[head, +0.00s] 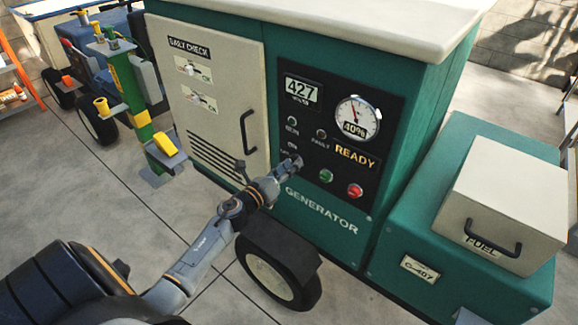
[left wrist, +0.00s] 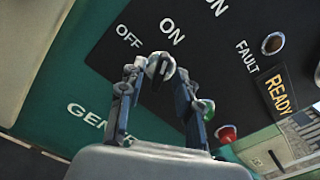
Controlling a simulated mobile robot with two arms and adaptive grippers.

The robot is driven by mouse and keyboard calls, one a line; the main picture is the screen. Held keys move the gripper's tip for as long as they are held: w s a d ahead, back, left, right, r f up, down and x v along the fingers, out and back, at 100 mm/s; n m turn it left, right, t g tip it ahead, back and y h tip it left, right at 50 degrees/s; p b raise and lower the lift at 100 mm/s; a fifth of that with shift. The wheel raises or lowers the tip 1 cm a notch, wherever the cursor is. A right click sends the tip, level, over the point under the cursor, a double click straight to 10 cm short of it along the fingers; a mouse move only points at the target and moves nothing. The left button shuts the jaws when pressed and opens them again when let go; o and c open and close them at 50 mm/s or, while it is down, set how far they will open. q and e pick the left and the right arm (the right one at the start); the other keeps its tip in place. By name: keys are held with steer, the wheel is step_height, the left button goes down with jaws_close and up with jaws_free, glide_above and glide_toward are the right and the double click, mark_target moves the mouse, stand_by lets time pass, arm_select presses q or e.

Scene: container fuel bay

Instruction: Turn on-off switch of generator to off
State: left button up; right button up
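The green generator (head: 310,222) stands in the middle of the head view, with a black control panel (head: 310,104). In the left wrist view the on-off switch (left wrist: 160,66) is a small dark knob in a silvery ring, below the labels OFF and ON. Which label it points to is hard to tell. My left gripper (head: 293,165) is at the panel's lower left and mostly hides the switch in the head view. In the left wrist view my left gripper (left wrist: 158,78) is open, with one fingertip on each side of the switch. Firm contact cannot be seen. My right gripper is out of view.
A green button (head: 326,176) and a red button (head: 355,190) sit right of the gripper. The panel's READY sign (head: 355,156) is lit. A cabinet door (head: 215,90) with a handle is at left, a fuel box (head: 505,195) at right, and a wheel (head: 275,278) below.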

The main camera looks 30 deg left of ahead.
arm_select(q)
jaws_close()
steer(key=shift+n, duration=0.3)
steer(key=n+p, duration=0.3)
steer(key=n, duration=0.8)
steer(key=shift+f, duration=0.1)
steer(key=shift+n, duration=0.4)
stand_by(0.4)
